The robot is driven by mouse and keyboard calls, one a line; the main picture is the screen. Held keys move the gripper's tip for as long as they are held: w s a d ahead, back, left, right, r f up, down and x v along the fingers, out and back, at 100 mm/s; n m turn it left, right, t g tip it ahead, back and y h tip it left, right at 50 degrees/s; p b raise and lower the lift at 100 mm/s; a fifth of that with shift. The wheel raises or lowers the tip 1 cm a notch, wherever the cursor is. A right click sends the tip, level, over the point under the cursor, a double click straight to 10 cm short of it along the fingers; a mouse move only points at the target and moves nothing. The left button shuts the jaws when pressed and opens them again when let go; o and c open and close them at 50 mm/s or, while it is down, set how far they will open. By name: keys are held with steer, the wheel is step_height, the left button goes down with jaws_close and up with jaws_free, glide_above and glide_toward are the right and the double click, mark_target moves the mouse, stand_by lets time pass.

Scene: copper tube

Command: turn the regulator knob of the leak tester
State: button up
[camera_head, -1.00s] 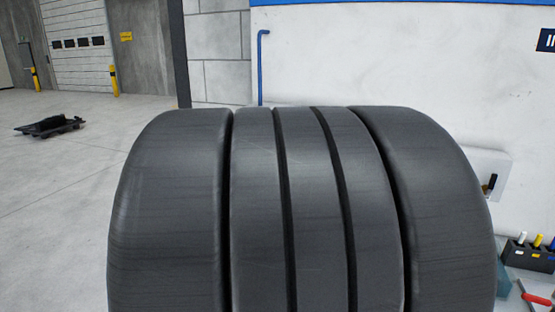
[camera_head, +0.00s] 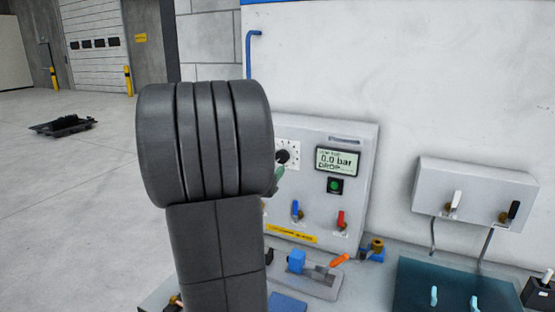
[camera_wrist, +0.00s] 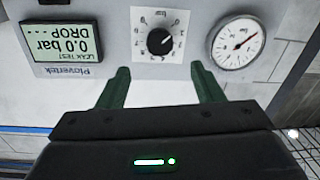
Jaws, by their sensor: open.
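The leak tester (camera_head: 357,195) is a light grey panel standing on the bench. Its black regulator knob (camera_head: 283,156) sits on a white dial plate, partly hidden behind my arm in the head view. In the wrist view the knob (camera_wrist: 160,41) shows whole, with a white pointer line and a scale around it. My gripper (camera_wrist: 160,70) is open and empty, its two green fingers apart on either side of the knob's line. The fingertips appear short of the knob, not touching it. In the head view only a bit of green finger shows beside my arm.
A round pressure gauge (camera_wrist: 233,42) is beside the knob. The display (camera_head: 338,160) reads 0.0 bar, above a green button (camera_head: 335,185). Blue (camera_head: 295,209) and red (camera_head: 341,219) valve levers are below. A fixture (camera_head: 308,275) and teal mat (camera_head: 420,285) occupy the bench.

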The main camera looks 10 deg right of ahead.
mark_target(281, 158)
steer(key=p+x, duration=0.1)
steer(key=x, duration=0.8)
steer(key=shift+w+d, duration=0.2)
steer(key=shift+w, duration=0.05)
steer(key=c, duration=1)
